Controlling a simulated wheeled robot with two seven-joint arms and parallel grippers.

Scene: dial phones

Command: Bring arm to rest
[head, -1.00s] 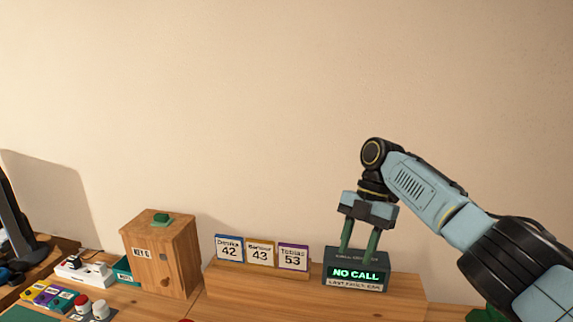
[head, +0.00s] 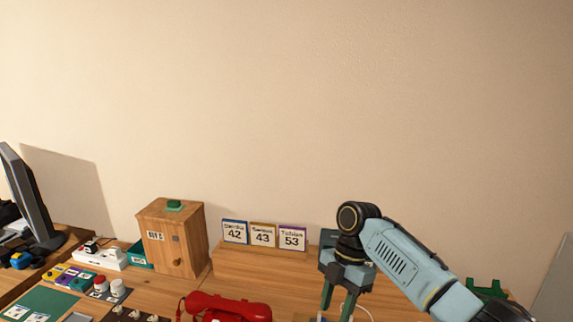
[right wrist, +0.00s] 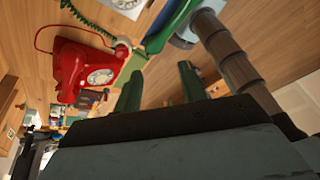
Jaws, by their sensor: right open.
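My right gripper (head: 339,303) comes in from the right in the head view and points down over the desk, its two green fingers apart with nothing between them. The fingers also show apart in the right wrist view (right wrist: 160,90). A red dial phone (head: 227,307) stands on the desk to the left of the gripper, cut off by the lower edge. In the right wrist view the red phone (right wrist: 72,68) lies up and left of the fingers, apart from them. My arm hides most of the dark call display. My left gripper is not in view.
A wooden key box (head: 172,240) and number cards (head: 263,235) stand at the back. A monitor (head: 28,198) and a white power strip (head: 98,258) are at left.

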